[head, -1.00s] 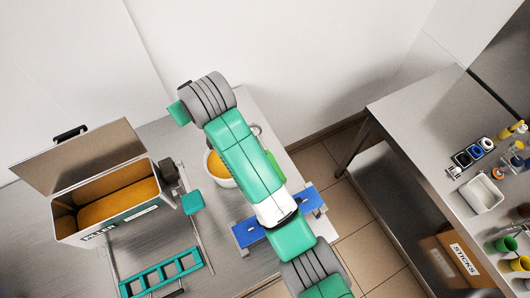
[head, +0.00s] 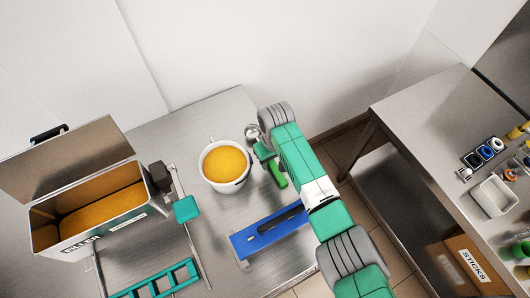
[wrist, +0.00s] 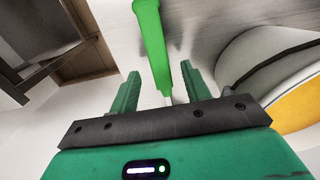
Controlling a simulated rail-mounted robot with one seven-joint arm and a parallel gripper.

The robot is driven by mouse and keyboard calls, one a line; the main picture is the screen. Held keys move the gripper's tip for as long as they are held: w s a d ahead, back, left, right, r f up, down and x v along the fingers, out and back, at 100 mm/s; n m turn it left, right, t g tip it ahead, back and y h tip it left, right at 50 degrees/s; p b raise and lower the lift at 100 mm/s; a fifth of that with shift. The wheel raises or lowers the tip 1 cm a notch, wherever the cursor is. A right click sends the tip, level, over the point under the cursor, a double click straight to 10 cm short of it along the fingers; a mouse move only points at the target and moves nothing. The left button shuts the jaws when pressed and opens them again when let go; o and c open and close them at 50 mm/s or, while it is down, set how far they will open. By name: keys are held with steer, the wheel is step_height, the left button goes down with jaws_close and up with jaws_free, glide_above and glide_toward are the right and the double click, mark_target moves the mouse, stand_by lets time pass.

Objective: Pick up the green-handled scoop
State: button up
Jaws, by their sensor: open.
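The green-handled scoop lies on the steel table right of the white pot; its green handle (head: 279,175) points to the lower right, and its round metal end (head: 252,132) shows behind my gripper. My gripper (head: 264,152) is over the scoop's middle in the head view. In the wrist view my gripper (wrist: 159,72) is open, with a finger on each side of the scoop's handle (wrist: 152,38) in the picture. The handle's narrow end runs back between the fingers, and the scoop's round end is hidden there. I cannot tell whether the fingers touch it.
The white pot (head: 210,182) with orange content stands close left of my gripper; its rim shows in the wrist view (wrist: 275,60). An open box (head: 112,232) stands left. A second table (head: 408,108) is at right.

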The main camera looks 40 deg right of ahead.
step_height(320, 180, down, 3)
steer(key=shift+r, duration=0.1)
steer(key=shift+c, duration=0.2)
